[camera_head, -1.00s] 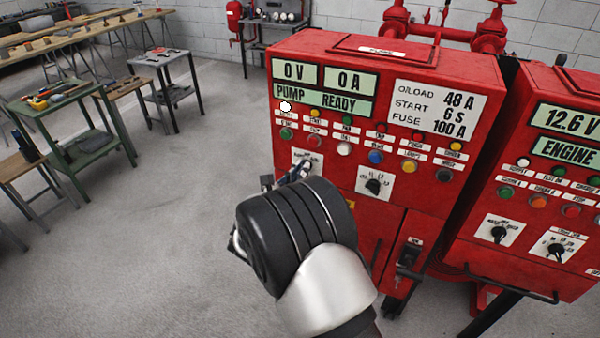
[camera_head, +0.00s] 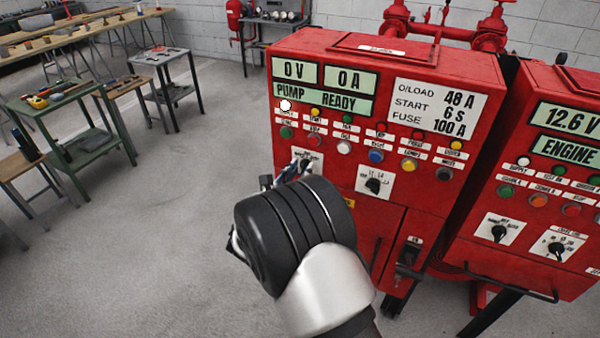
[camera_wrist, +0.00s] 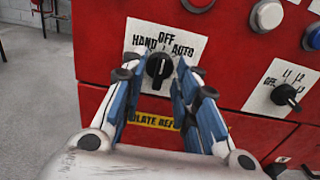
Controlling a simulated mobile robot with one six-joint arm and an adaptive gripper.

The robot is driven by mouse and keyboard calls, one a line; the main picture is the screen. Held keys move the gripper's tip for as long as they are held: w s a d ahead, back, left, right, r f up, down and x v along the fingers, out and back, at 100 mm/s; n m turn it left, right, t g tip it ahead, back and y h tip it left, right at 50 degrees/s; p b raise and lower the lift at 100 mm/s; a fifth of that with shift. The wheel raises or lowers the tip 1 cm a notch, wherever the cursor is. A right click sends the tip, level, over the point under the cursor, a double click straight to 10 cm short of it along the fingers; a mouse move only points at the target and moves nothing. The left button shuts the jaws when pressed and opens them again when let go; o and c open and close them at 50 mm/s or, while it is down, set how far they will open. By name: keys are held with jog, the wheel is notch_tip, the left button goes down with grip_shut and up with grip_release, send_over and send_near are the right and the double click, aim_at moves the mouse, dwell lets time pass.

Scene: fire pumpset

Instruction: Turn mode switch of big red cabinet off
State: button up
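The big red cabinet (camera_head: 432,205) stands in the middle of the head view. Its display reads PUMP READY. The mode switch (camera_wrist: 158,66) is a black knob on a white plate (camera_wrist: 137,29) marked HAND, OFF and AUTO in the wrist view. The knob stands roughly upright, perhaps leaning slightly; its exact setting is hard to tell. My gripper (camera_wrist: 158,77) is open, one finger on each side of the knob, with the plate showing between. Whether a finger touches it is unclear. In the head view my wrist and gripper (camera_head: 290,174) partly cover the plate.
A second switch (camera_head: 374,185) sits to the right on the same panel, below rows of coloured buttons. Another red cabinet (camera_head: 534,212) stands close on the right. Workbenches (camera_head: 75,128) are at the left. The floor between is clear.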

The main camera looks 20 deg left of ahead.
jog(key=s, duration=1.1)
jog(key=shift+s+a, duration=0.3)
jog(key=shift+a, duration=0.15)
